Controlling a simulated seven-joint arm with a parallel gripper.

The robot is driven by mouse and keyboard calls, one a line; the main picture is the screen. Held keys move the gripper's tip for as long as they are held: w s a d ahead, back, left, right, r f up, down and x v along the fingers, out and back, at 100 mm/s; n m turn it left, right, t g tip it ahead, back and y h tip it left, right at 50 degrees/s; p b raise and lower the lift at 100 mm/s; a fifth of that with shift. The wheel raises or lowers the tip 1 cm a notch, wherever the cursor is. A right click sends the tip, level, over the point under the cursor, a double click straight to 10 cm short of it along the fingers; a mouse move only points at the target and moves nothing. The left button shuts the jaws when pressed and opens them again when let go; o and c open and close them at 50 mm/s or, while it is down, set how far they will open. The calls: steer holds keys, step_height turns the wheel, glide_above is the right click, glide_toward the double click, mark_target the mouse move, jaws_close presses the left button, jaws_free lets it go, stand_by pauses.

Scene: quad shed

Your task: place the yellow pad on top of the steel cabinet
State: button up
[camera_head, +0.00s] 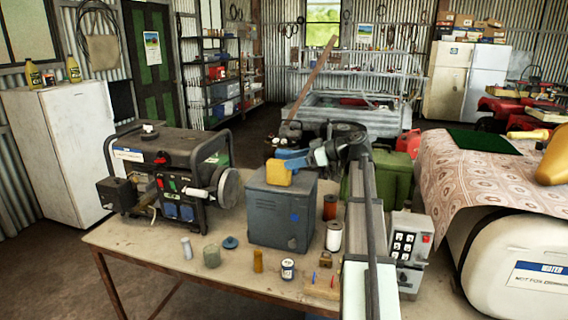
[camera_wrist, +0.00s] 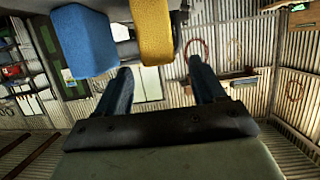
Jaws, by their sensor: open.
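The yellow pad (camera_head: 279,174) appears to sit on the top of the grey steel cabinet (camera_head: 272,223), near its left side. A blue block (camera_head: 295,163) is just behind the pad. In the wrist view the yellow pad (camera_wrist: 152,28) and the blue block (camera_wrist: 82,40) lie side by side at the upper edge, beyond my fingertips. My gripper (camera_wrist: 162,77) is open and empty, with no pad between its fingers. In the head view my gripper (camera_head: 314,157) is just right of the pad and block, above the cabinet's top. The contact under the pad is not clear.
A generator (camera_head: 165,175) stands left of the cabinet. A red spool (camera_head: 330,207), a white spool (camera_head: 334,236) and a keypad box (camera_head: 408,243) stand to its right. Small jars and a brass padlock (camera_head: 326,259) line the front of the workbench (camera_head: 135,245).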

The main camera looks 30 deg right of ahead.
steer(key=shift+v, duration=3)
